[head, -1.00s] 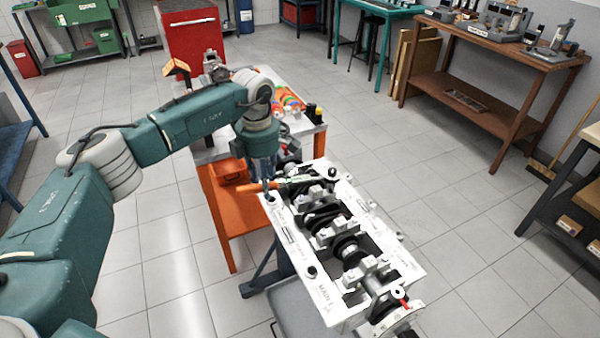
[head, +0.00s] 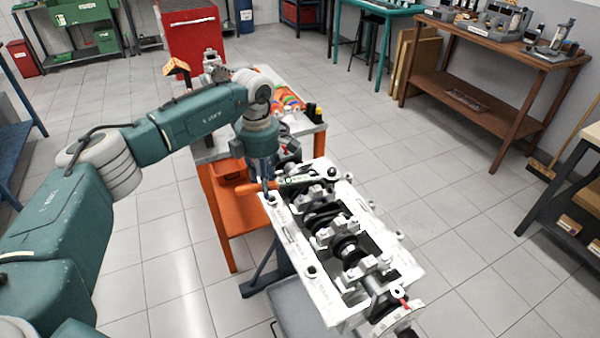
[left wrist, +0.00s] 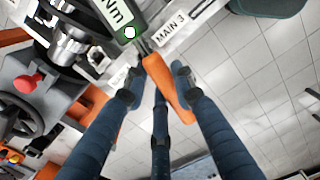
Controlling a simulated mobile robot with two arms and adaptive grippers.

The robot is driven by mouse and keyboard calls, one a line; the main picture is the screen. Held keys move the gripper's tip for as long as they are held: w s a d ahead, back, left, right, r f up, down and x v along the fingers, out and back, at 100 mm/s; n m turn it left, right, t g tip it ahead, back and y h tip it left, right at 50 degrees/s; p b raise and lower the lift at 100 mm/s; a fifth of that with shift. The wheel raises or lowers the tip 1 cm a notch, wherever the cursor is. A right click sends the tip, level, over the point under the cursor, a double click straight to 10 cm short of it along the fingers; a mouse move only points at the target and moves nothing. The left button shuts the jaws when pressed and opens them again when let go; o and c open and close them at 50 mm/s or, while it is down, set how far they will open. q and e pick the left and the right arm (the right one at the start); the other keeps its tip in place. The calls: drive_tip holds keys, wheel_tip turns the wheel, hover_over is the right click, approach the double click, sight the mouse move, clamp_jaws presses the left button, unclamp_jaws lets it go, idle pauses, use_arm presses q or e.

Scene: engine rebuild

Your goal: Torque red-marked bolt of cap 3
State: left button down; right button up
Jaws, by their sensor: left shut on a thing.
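My left gripper (head: 268,187) points down at the far left corner of the engine block (head: 325,300) and is shut on the torque wrench (head: 297,181). Its orange handle (left wrist: 160,76) lies between my fingers in the left wrist view. A "MAIN 3" label (left wrist: 168,30) is on the block beside the handle. The wrench head's seating and the red-marked bolt cannot be made out. My right gripper is out of view.
An orange cart (head: 215,190) with coloured items on top stands behind the block. The crankshaft (head: 345,248) and bearing caps fill the block. A wooden bench (head: 490,50) stands at the back right. The floor right of the block is clear.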

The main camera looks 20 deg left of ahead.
use_arm(q)
drive_tip(key=shift+r+p, duration=0.9)
drive_tip(key=shift+r, duration=0.5)
idle(3.7)
drive_tip(key=shift+r+p, duration=0.85)
drive_tip(key=shift+r, duration=0.55)
